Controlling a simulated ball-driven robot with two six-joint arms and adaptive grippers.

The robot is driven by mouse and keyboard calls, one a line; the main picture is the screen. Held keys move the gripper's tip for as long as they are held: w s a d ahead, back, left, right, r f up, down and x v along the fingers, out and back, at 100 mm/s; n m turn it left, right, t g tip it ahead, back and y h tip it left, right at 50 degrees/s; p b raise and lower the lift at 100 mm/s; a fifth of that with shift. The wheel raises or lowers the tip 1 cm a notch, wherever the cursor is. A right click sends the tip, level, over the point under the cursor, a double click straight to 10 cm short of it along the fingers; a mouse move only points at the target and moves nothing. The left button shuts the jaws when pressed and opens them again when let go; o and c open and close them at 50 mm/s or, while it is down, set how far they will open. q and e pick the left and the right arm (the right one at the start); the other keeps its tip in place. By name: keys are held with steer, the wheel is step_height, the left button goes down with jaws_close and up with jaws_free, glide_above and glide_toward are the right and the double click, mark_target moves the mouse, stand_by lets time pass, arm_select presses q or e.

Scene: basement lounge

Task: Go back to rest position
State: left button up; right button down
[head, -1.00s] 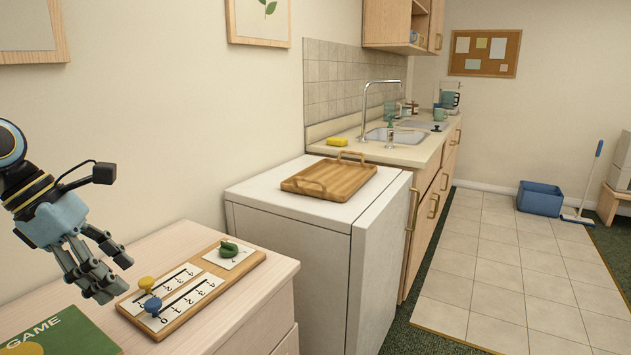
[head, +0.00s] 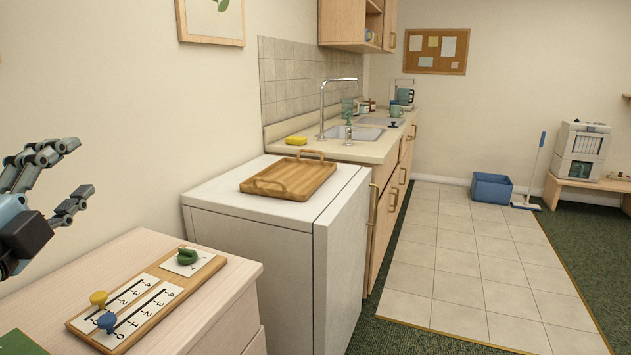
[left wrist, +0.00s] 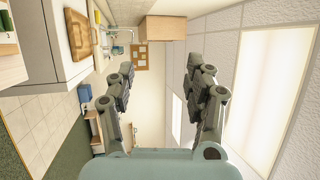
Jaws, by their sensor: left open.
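My left gripper (head: 74,178) is at the left edge of the head view, raised above the pale wooden cabinet. Its fingers are spread and empty. In the left wrist view its two fingers (left wrist: 158,92) stand wide apart with nothing between them. A wooden slider board (head: 188,299) lies on the cabinet (head: 226,318), with a yellow knob (head: 98,298), a blue knob (head: 107,321) and a green piece (head: 187,256) on it. The gripper is apart from the board. My right gripper is in neither view.
A white appliance (head: 262,240) stands beside the cabinet with a wooden tray (head: 275,186) on top. Behind it is a sink counter (head: 345,150). A blue bin (head: 491,188) stands near the far wall. The tiled floor (head: 455,270) is clear.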

arm_select(q)
steer(key=s+a+f+n+g+y, duration=0.2)
steer(key=s+f+n+g, duration=0.3)
steer(key=f+n, duration=0.15)
steer(key=s+a+f+n+g+y, duration=0.2)
steer(key=s+f+n+g+y, duration=0.15)
steer(key=s+f+n, duration=0.35)
steer(key=s+d+f+n+g+h, duration=0.2)
steer(key=s+d+f+g, duration=0.2)
steer(key=s+f, duration=0.25)
steer(key=s+d+f+n+g+h, duration=0.1)
steer(key=s+d+f+g+h, duration=0.3)
steer(key=s, duration=0.3)
steer(key=s+a+f+g+y+b, duration=0.1)
steer(key=s+a+f, duration=0.1)
steer(key=f, duration=1.4)
steer(key=s+a+f+g+b, duration=0.1)
steer(key=f+b, duration=0.1)
steer(key=f, duration=1.3)
steer(key=s+f+g+b, duration=0.1)
steer(key=s+f, duration=1.4)
steer(key=s, duration=0.2)
steer(key=shift+a, duration=0.45)
steer(key=shift+n, duration=0.25)
